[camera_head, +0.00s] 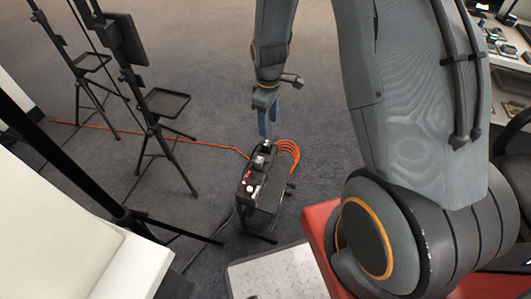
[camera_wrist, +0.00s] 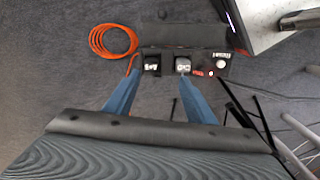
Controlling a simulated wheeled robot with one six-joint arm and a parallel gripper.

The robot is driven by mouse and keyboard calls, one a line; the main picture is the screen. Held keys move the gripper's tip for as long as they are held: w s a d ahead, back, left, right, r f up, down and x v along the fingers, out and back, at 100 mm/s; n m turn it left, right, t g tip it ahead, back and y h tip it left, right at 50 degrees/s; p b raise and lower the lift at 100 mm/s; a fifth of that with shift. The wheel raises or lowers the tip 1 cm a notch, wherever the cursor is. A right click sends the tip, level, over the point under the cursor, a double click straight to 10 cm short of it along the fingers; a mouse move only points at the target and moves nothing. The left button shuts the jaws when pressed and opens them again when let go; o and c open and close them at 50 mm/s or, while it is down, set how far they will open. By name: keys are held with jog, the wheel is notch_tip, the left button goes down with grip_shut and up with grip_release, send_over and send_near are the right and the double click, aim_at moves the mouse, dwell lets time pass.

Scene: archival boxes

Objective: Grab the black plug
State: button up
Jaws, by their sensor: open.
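A dark plug-like piece with white marks, likely the black plug, sits on a black power box (camera_head: 243,190); in the wrist view the plug (camera_wrist: 151,66) is beside a greyer piece (camera_wrist: 183,66) on the same box (camera_wrist: 205,57). My gripper (camera_head: 268,128) has blue fingers pointing down over the plug end of the box. In the wrist view my gripper (camera_wrist: 159,77) is open, with the dark plug ahead of and between its fingertips and the grey piece near the right tip. The jaws hold nothing. I cannot tell the exact height gap.
An orange cable (camera_head: 288,150) coils beside the box and runs left across the floor. The box carries a white knob (camera_wrist: 221,63) and a red switch (camera_wrist: 197,73). Black stands (camera_head: 160,110) rise at the left. A metal plate (camera_head: 275,275) lies in front. Carpet behind is clear.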

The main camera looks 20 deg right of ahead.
jog(key=n+b, duration=0.1)
jog(key=b, duration=0.1)
send_over(267, 142)
jog(key=f, duration=0.7)
jog(key=shift+s+a+f, duration=0.15)
jog(key=shift+s+f, duration=0.1)
jog(key=f, duration=0.3)
jog(key=f+b, duration=0.1)
jog(key=f, duration=0.3)
jog(key=shift+w, duration=0.2)
jog(key=shift+r, duration=0.1)
jog(key=c, duration=1.2)
